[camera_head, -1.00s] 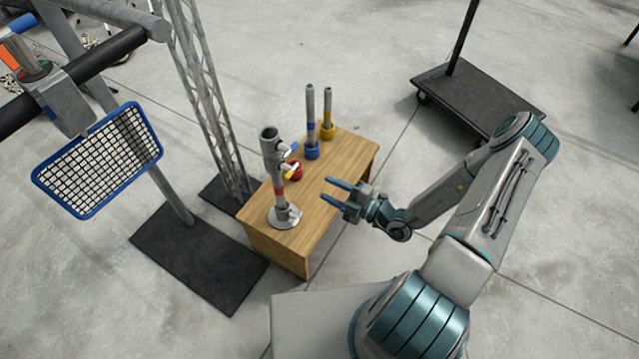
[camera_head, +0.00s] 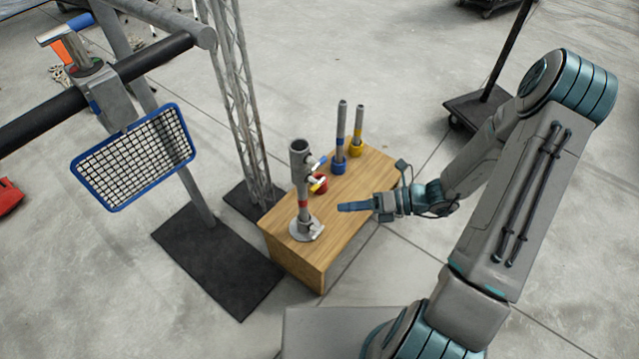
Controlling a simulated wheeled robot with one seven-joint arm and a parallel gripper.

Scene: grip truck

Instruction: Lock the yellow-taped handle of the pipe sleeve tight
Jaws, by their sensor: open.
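The pipe sleeve (camera_head: 300,172) is a grey metal pipe with a red band, upright on a round base (camera_head: 305,231) near the front left of the wooden table. A small yellow-taped handle (camera_head: 318,186) sticks out of its right side at mid height. A blue-taped handle (camera_head: 319,162) sits above it. My gripper (camera_head: 346,206) is open and empty over the table, right of the sleeve and a little lower in the picture than the yellow handle. It touches nothing visible. Its fingers overlap side-on. Whether the handle is tight cannot be told.
On the wooden table (camera_head: 345,222) a red holder sits behind the yellow handle. Pipes in a blue holder (camera_head: 339,166) and a yellow holder (camera_head: 355,149) stand farther back. Left are a truss tower (camera_head: 238,95) and a blue-framed mesh panel (camera_head: 135,160). A black cart (camera_head: 470,108) stands back right.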

